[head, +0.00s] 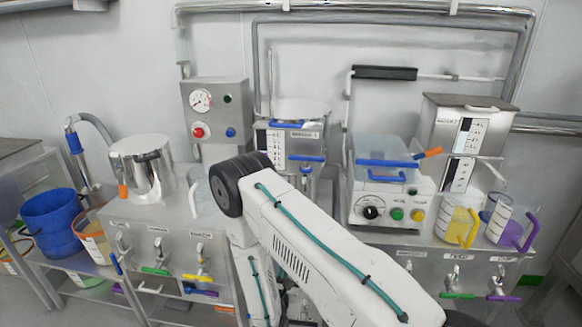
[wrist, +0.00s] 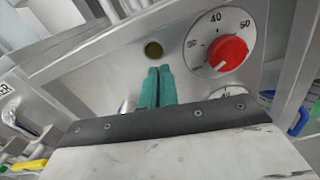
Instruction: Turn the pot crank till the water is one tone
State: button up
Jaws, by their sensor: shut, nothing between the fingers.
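A shiny steel pot (head: 145,168) stands on the left steel bench, with an orange-tipped part (head: 122,190) at its lower left side. I cannot tell whether that part is a crank. A clear box with a blue front handle (head: 385,163) sits on the right control unit, with an orange grip (head: 430,153) at its upper right. No water surface can be made out in either vessel. My gripper (wrist: 158,88) shows in the wrist view, its teal fingers shut together and empty. It faces a grey panel with a red knob (wrist: 228,53). In the head view my arm hides it.
Yellow (head: 458,225) and purple (head: 508,222) handled jugs stand at the right. A blue bucket (head: 52,215) sits at the left. A gauge box (head: 215,108) hangs on the wall. Coloured valve handles (head: 155,271) line the left bench front.

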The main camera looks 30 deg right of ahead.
jog(key=o, duration=0.3)
